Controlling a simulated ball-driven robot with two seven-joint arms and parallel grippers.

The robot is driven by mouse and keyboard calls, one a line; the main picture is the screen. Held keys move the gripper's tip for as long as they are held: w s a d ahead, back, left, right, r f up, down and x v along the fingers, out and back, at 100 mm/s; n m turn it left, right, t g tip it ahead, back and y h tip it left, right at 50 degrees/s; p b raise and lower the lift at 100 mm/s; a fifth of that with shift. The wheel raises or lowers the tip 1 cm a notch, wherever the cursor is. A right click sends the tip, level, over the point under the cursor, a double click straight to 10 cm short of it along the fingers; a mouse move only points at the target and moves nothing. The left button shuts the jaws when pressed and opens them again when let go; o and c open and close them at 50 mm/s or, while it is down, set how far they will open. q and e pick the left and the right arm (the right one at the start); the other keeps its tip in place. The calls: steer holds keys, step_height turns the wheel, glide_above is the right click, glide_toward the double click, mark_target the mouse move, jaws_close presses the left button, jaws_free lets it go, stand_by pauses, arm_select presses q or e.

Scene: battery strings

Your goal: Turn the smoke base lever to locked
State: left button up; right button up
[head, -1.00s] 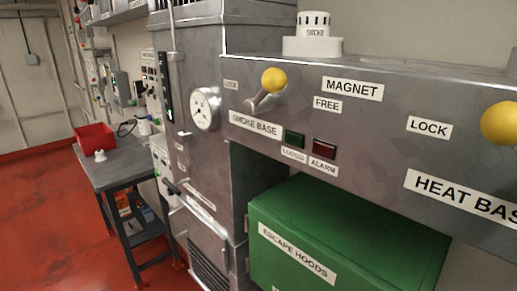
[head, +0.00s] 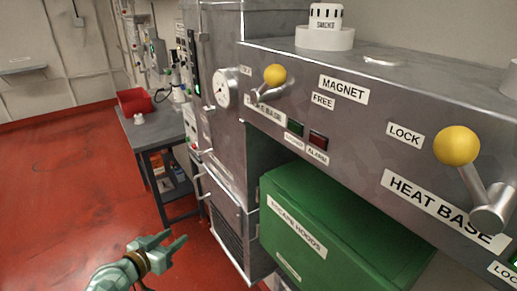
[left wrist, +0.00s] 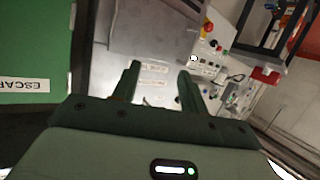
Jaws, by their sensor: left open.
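The smoke base lever (head: 275,75) has a yellow ball knob on a metal arm and sits on the grey panel (head: 360,125) at upper middle in the head view. Its arm slants down-left from the knob, over the SMOKE BASE label (head: 266,112). The LOCK label (head: 245,70) is left of the knob and the FREE label (head: 323,101) is to its right. My left gripper (head: 176,241) is open and empty at the bottom left, well below and left of the lever. It also shows open in the left wrist view (left wrist: 158,78). My right gripper is not in view.
A green escape hoods box (head: 335,235) is under the panel. The heat base lever (head: 457,146) is at right. A white smoke detector (head: 325,25) stands on top. A gauge (head: 226,87) is on the cabinet. A table with a red bin (head: 134,101) is at left; the red floor is clear.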

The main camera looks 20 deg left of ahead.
arm_select(q)
steer(key=d+r+m+t+h+p, duration=0.1)
steer(key=d+r+m+t+h, duration=0.15)
steer(key=r, duration=0.85)
steer(key=d+r+m+t+h, duration=0.1)
steer(key=d+r+h, duration=0.25)
steer(key=r, duration=0.75)
steer(key=m+g+h, duration=0.2)
steer(key=m+h, duration=0.5)
glide_toward(253, 97)
steer(key=shift+t, duration=0.35)
steer(key=p+x, duration=0.5)
steer(key=p, duration=0.1)
steer(key=p+x, duration=0.5)
steer(key=p, duration=0.2)
steer(key=shift+d+f, duration=0.2)
steer(key=shift+w+d, duration=0.35)
steer(key=shift+w, duration=0.1)
steer(key=shift+d, duration=0.1)
